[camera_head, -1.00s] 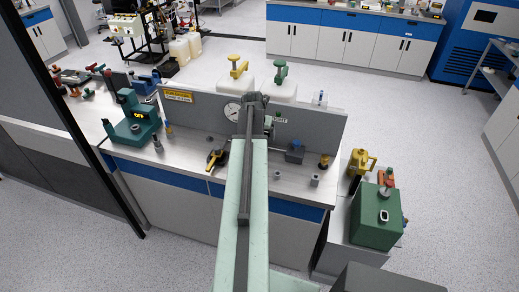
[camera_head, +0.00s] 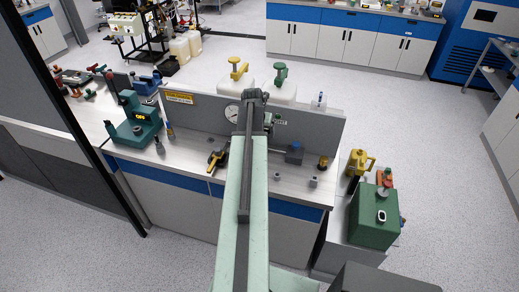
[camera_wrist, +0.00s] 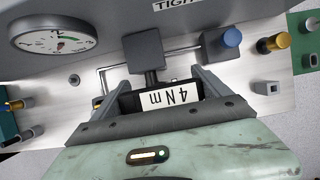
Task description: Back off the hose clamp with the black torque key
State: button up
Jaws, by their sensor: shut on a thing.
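My gripper (camera_wrist: 167,92) is shut on the black torque key, whose white label (camera_wrist: 168,97) reads 4 N m. A dark square block (camera_wrist: 143,50) on a short stem stands just beyond the key, in line with it; I cannot tell whether the two are joined. The hose clamp is not clearly visible, and whether the key sits on it cannot be told. In the head view my arm's end (camera_head: 254,97) is over the bench panel, and the key is hidden behind it.
A grey panel (camera_head: 200,110) with a round gauge (camera_wrist: 53,30) stands along the bench (camera_head: 190,150). A thin bent metal rod shows beside the stem. A blue knob (camera_wrist: 232,37) and a yellow-topped piece (camera_wrist: 272,43) stand at right. A yellow tool (camera_head: 217,159) lies on the bench.

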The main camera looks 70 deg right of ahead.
jog(key=shift+r, duration=0.1)
notch_tip(320, 180, up, 4)
jog(key=p, duration=0.4)
jog(key=shift+r, duration=0.1)
jog(key=m+g, duration=0.2)
jog(key=m, duration=0.3)
jog(key=shift+s, duration=0.1)
jog(key=shift+s+m+y, duration=0.15)
jog(key=shift+m+y, duration=0.15)
jog(key=shift+m, duration=0.2)
jog(key=shift+g, duration=0.3)
jog(key=shift+m, duration=0.5)
jog(key=shift+s, duration=0.1)
